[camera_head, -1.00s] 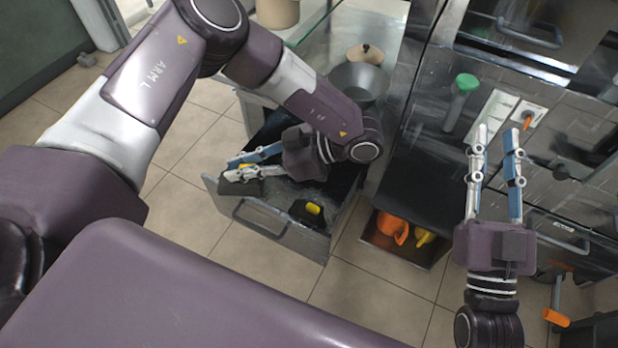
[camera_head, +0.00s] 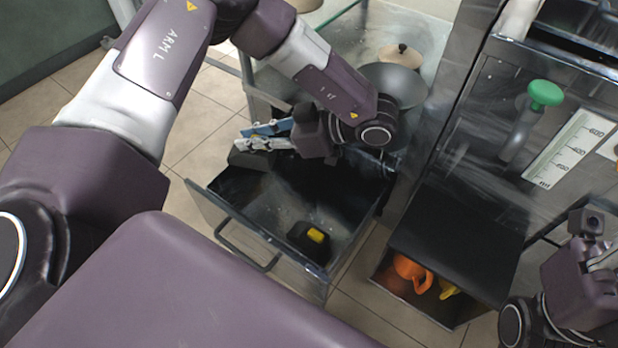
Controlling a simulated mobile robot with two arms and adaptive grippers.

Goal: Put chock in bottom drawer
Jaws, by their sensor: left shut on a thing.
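A dark chock (camera_head: 247,158) is at the tips of my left gripper (camera_head: 262,138), which is shut on it. The gripper has blue and white fingers. It is at the far left corner of an open metal drawer (camera_head: 232,236); I cannot tell whether the chock touches the drawer's rim. A black object with a yellow part (camera_head: 308,240), perhaps another chock, lies inside the drawer near its front right corner. My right gripper (camera_head: 602,258) is at the right edge, with its fingers mostly cut off.
A glass-topped table (camera_head: 350,30) with a grey bowl (camera_head: 395,82) stands behind the drawer. To the right, a low compartment holds an orange item (camera_head: 411,272) and a yellow item (camera_head: 447,289). A steel cabinet with a green-capped tool (camera_head: 545,94) is at the right.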

